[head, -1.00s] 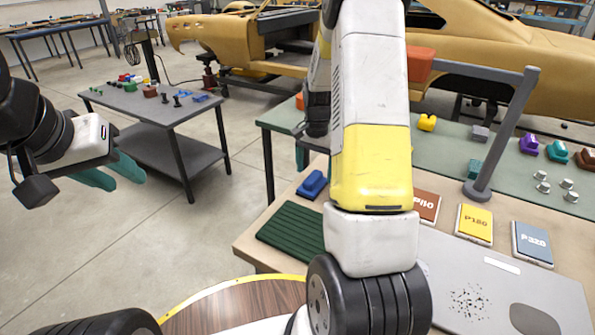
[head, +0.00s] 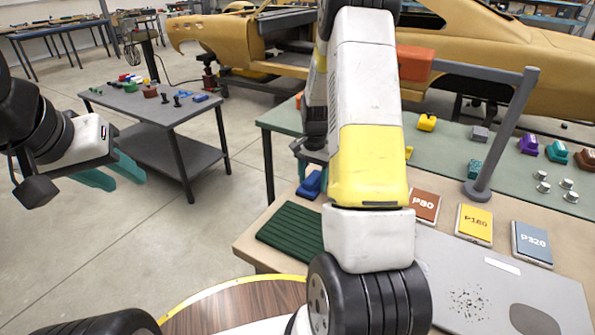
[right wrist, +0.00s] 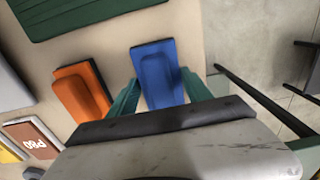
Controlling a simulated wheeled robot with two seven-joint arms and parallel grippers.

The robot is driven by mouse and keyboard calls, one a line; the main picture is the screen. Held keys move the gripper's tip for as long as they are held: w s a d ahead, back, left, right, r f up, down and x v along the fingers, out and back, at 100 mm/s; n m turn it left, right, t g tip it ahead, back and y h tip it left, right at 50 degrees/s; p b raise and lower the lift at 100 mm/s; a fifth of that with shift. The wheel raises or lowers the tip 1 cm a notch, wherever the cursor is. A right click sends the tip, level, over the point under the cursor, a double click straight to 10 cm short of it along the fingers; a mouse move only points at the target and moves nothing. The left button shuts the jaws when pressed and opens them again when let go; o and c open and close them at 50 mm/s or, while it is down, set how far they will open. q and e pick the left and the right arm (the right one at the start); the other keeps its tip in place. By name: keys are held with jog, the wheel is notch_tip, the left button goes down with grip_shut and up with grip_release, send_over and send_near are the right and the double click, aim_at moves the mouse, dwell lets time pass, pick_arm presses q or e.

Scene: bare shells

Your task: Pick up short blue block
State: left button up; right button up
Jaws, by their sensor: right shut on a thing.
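The short blue block (head: 312,186) lies near the left edge of the tan bench, partly hidden by my right arm in the head view. In the right wrist view the blue block (right wrist: 158,70) sits between the two teal fingers of my right gripper (right wrist: 160,95), which is shut on it. Part of the block is hidden behind the gripper body. In the head view my right gripper's fingers are mostly hidden by the arm and block. My left gripper (head: 112,174) is open and empty, out over the floor at the left.
An orange block (right wrist: 80,90) lies beside the blue one. A dark green ribbed mat (head: 290,232) lies close by. Sanding pads, including P80 (head: 424,205), P180 (head: 474,225) and P320 (head: 532,243), lie to the right. A grey post (head: 500,135) stands behind them.

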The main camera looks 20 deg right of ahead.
aim_at(313, 176)
jog(key=shift+w+r, duration=0.1)
jog(key=shift+r, duration=0.45)
notch_tip(313, 176, up, 2)
jog(key=shift+r, duration=0.15)
jog(key=s+a, duration=0.1)
jog(key=s, duration=0.4)
jog(key=s+a+r, duration=0.1)
jog(key=s, duration=1)
jog(key=shift+a+r, duration=0.3)
jog(key=shift+a, duration=0.1)
jog(key=o, duration=0.7)
jog(key=c, duration=0.4)
jog(key=shift+w, duration=0.1)
